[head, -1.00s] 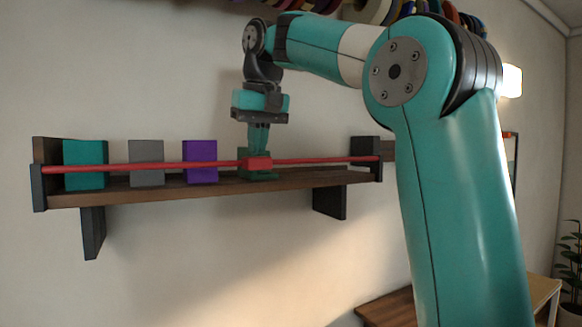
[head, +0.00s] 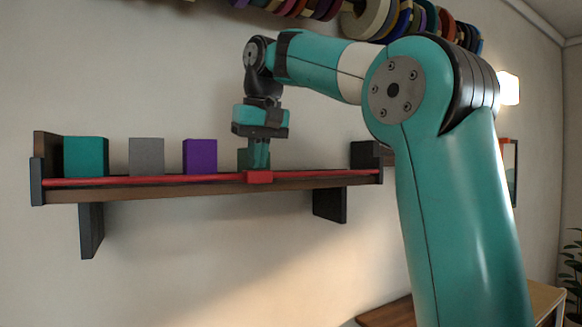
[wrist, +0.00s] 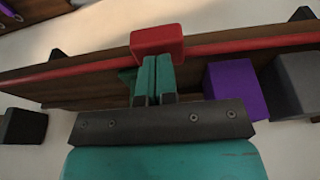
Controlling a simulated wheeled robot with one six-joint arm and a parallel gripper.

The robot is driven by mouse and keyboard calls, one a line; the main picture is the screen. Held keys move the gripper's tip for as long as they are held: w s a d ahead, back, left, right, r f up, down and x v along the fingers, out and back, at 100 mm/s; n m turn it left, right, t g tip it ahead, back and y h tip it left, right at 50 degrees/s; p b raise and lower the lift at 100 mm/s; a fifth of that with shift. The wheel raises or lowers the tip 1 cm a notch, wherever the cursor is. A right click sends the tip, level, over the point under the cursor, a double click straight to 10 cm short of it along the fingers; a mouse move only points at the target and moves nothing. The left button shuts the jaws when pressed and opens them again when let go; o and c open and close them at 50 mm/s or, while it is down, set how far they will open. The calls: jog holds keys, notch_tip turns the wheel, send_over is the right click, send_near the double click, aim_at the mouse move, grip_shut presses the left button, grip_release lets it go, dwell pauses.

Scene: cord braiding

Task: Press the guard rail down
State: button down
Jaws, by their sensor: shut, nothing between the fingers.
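The red guard rail (head: 130,181) runs along the front edge of the wooden shelf (head: 170,196), low and level with the shelf board. Its thicker red block (head: 258,177) sits right below my gripper (head: 259,167). My gripper points down, with its fingers together and their tips at the block. In the wrist view, the shut fingertips (wrist: 155,62) meet the red block (wrist: 158,40), and the rail (wrist: 250,46) extends to both sides. Whether the tips touch the block or hover just over it is hard to tell.
Teal (head: 86,157), grey (head: 146,157) and purple (head: 200,156) blocks stand on the shelf left of my gripper. A dark green block (head: 244,158) is partly hidden behind the fingers. Dark end posts (head: 37,182) bound the shelf. Coloured spools (head: 400,18) hang above.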

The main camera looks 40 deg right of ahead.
jog(key=shift+s+b+x, duration=0.2)
jog(key=shift+b+x, duration=0.65)
jog(key=shift+x, duration=0.1)
jog(key=shift+r, duration=0.1)
jog(key=p+v, duration=0.3)
jog(key=w+p+v, duration=0.1)
jog(key=p+v, duration=0.1)
jog(key=p, duration=0.1)
jog(key=w+p+v, duration=0.1)
jog(key=p+v, duration=0.2)
jog(key=shift+s+d+r, duration=0.1)
jog(key=shift+d+r, duration=0.1)
jog(key=shift+r, duration=0.4)
jog(key=s+a+f+n+y+b, duration=0.1)
jog(key=s+a+f+n+b, duration=0.35)
jog(key=f, duration=0.75)
jog(key=s+a+f+n+g+y+b, duration=0.1)
jog(key=s+a+f+b, duration=0.2)
jog(key=a+f+b, duration=0.65)
jog(key=s+a+f+n+y+b, duration=0.1)
jog(key=s+a+f+n+y, duration=0.2)
jog(key=f, duration=1.1)
jog(key=s+a+f+n+g+b, duration=0.1)
jog(key=s+a+f, duration=0.4)
jog(key=s+f, duration=0.6)
jog(key=n+b, duration=0.1)
jog(key=b, duration=0.1)
jog(key=shift+s+g+b, duration=0.25)
jog(key=shift+g+b, duration=0.05)
jog(key=shift+b, duration=0.05)
